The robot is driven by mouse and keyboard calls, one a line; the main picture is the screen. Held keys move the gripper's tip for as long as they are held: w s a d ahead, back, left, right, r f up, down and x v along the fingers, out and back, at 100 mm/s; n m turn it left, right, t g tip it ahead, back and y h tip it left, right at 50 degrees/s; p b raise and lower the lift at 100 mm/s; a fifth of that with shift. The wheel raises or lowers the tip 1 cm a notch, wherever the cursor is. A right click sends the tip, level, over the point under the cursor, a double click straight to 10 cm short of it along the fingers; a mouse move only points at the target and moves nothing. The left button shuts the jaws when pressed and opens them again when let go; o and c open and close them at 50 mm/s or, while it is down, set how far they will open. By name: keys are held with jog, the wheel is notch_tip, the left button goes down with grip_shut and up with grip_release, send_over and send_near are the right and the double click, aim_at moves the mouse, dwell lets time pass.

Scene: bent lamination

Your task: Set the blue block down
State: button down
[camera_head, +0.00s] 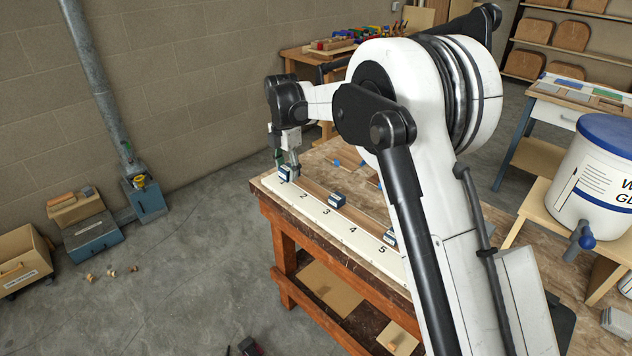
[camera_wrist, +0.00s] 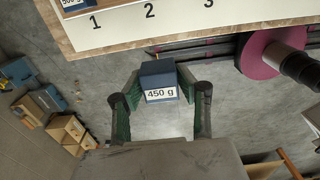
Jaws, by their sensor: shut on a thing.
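My gripper (camera_wrist: 160,88) is shut on the blue block (camera_wrist: 158,72), a dark blue cube labelled "450 g". In the wrist view the block sits between the green finger pads, with floor behind it and the bench edge above it in the picture. My gripper (camera_head: 287,165) also shows in the head view, at the "1" end of the numbered white strip (camera_head: 313,209). Another blue block (camera_wrist: 72,4), labelled "500 g", stands near the "1". The head view does not clearly separate the held block from that one.
On the bench, more blue blocks stand near the "3" (camera_head: 337,199) and near the "5" (camera_head: 390,236). A magenta disc (camera_wrist: 262,55) shows at the right of the wrist view. A white bucket (camera_head: 590,165) stands right. Boxes (camera_head: 92,240) lie on the left floor.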

send_over(314, 189)
notch_tip(314, 189, down, 7)
jog(key=shift+w+a+r, duration=0.1)
jog(key=shift+a+r, duration=0.05)
jog(key=shift+f+p, duration=0.3)
jog(key=shift+f, duration=1.65)
jog(key=shift+f, duration=0.15)
jog(key=c, duration=1.2)
grip_release()
jog(key=shift+c, duration=0.2)
notch_tip(314, 189, up, 12)
